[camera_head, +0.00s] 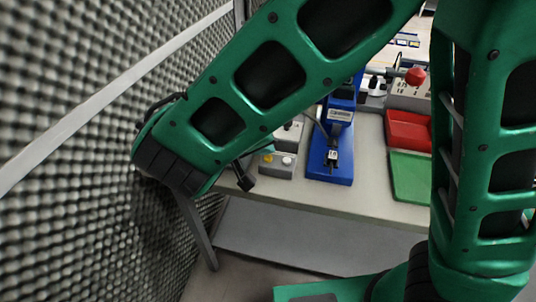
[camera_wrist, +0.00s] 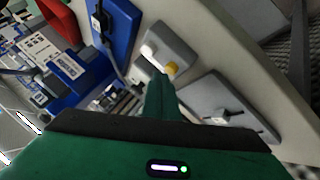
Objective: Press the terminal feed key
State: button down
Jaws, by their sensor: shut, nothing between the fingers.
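A grey control box (camera_wrist: 185,48) shows in the wrist view, with a white button (camera_wrist: 149,48) and a yellow button (camera_wrist: 171,68). The same box (camera_head: 276,171) stands left of the blue press in the head view. No label on the buttons is readable, so I cannot tell which is the feed key. My gripper (camera_wrist: 158,84) is shut and empty. In the wrist view its fingertips point towards the yellow button and appear close to it. I cannot tell if they touch. In the head view my arm hides most of the gripper.
The blue press (camera_head: 331,168) stands right of the box. Red (camera_head: 408,130) and green (camera_head: 411,175) trays are farther right. A foam wall (camera_head: 70,190) stands close on the left.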

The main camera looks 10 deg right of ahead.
jog(key=shift+f, duration=0.5)
dwell(0.8)
jog(key=shift+r, duration=0.95)
notch_tip(320, 180, up, 5)
dwell(0.7)
dwell(0.6)
